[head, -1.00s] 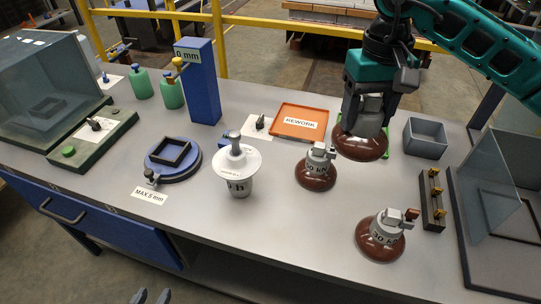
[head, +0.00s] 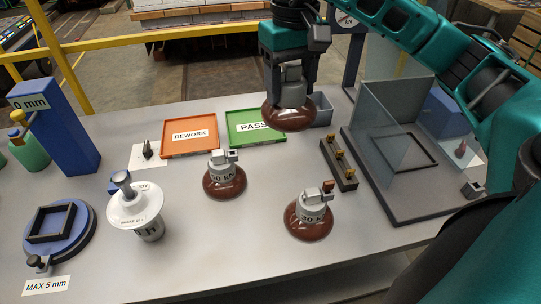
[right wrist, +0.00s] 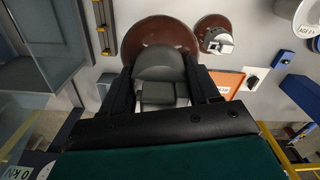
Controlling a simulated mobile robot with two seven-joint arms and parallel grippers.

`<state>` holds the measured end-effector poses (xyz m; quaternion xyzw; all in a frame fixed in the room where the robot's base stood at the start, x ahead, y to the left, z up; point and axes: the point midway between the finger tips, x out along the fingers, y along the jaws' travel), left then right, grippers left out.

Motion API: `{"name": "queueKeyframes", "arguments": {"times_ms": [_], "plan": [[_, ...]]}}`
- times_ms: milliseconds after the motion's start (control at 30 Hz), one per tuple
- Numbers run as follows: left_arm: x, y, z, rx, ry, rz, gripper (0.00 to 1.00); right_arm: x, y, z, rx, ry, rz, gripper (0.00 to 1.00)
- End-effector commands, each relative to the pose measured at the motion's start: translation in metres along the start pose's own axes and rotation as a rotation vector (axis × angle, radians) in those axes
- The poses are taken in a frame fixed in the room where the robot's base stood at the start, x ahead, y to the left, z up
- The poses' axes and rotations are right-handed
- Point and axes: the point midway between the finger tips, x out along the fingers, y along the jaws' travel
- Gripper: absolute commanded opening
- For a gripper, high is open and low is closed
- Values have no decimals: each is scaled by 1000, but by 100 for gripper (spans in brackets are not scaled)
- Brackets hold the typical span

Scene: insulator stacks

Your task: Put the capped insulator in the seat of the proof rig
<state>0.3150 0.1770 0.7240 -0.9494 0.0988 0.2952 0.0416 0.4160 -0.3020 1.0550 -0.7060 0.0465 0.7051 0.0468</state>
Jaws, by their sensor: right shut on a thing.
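My right gripper (head: 290,84) is shut on the grey cap of a brown insulator (head: 290,116). It holds the insulator upright, apparently above the table by the green PASS tray's right edge. The right wrist view shows the grey cap (right wrist: 160,68) between the fingers and the brown disc (right wrist: 158,35) beyond. The proof rig (head: 400,208) stands at the right, with clear guard panels and a dark square frame, its apparent seat (head: 402,152), on its base. The seat is seen partly through a panel and looks empty. My left gripper is not in view.
Two brown insulators with grey 30 kN caps (head: 224,182) (head: 309,216) stand mid-table. A rack with brass pegs (head: 339,165) lies between them and the rig. A grey box (head: 322,109) is partly hidden behind the held insulator. The orange REWORK tray (head: 189,135) and PASS tray (head: 255,127) look empty.

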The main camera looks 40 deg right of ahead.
Motion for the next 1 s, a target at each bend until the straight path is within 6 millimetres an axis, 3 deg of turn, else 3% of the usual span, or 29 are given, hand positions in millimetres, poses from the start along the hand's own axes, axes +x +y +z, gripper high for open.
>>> {"name": "queueKeyframes", "arguments": {"times_ms": [67,500,1000], "plan": [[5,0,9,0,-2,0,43,21,0,1,-1,-3,-2,0],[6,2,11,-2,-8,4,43,116,0,0,1,0,-1,0],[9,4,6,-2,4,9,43,161,0,0,0,0,-2,0]]}}
